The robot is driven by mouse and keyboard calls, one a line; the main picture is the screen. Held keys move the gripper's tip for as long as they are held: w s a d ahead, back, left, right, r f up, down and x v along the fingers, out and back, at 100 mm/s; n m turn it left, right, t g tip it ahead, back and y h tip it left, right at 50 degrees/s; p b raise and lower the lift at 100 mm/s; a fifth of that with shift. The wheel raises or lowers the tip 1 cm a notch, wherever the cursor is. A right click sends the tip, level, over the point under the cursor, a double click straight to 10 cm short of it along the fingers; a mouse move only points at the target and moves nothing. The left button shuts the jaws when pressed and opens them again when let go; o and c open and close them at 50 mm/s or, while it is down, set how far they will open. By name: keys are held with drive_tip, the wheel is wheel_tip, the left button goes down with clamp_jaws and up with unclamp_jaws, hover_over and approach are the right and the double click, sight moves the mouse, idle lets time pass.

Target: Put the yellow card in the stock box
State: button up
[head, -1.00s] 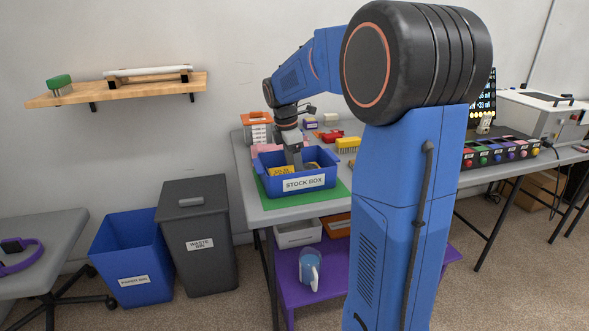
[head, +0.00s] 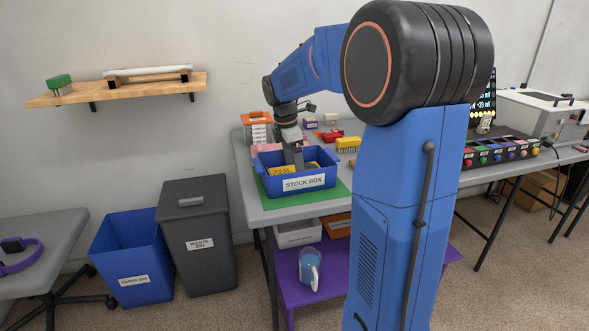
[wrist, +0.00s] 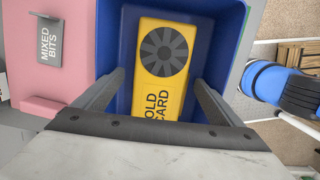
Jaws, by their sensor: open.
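The blue stock box (head: 318,181) stands on a green mat (head: 343,194) at the table's near left corner. The yellow card (wrist: 176,84), with a dark round fan, lies inside the box in the wrist view. Its lettering reads "OLD CARD", partly cut off by my gripper. In the head view a bit of the yellow card (head: 281,171) shows over the box's rim. My gripper (wrist: 158,88) is open, with its fingers apart on either side of the card's near end. I cannot tell whether the fingers touch the card.
A yellow comb-like part (head: 348,144) and a red part (head: 329,135) sit behind. A waste bin (head: 199,265) and a paper bin (head: 128,240) stand on the floor at left.

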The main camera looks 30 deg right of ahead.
sight(292, 171)
drive_tip(key=shift+w+a+r, duration=0.1)
drive_tip(key=shift+a+r, duration=0.15)
drive_tip(key=shift+r, duration=1.35)
drive_tip(key=shift+a+r, duration=0.2)
drive_tip(key=shift+r, duration=1.4)
drive_tip(key=shift+s+d+r, duration=0.15)
drive_tip(key=shift+s+d, duration=0.15)
drive_tip(key=shift+d, duration=0.15)
drive_tip(key=shift+s+r+m, duration=0.2)
drive_tip(key=shift+s+m, duration=0.1)
drive_tip(key=shift+s, duration=0.35)
drive_tip(key=shift+s+a, duration=0.2)
drive_tip(key=s+a+f+m+t, duration=0.1)
drive_tip(key=s+a+f+m, duration=0.2)
drive_tip(key=s, duration=0.6)
drive_tip(key=s+a+f+m+t+y, duration=0.1)
drive_tip(key=s+a+f+m, duration=0.3)
drive_tip(key=s, duration=0.6)
drive_tip(key=s+a+f+m+t, duration=0.3)
drive_tip(key=s+a+m, duration=0.4)
drive_tip(key=s, duration=0.2)
drive_tip(key=shift+s+a+f+m+y, duration=0.2)
drive_tip(key=shift+a+m+y, duration=0.1)
drive_tip(key=shift+a+y, duration=0.1)
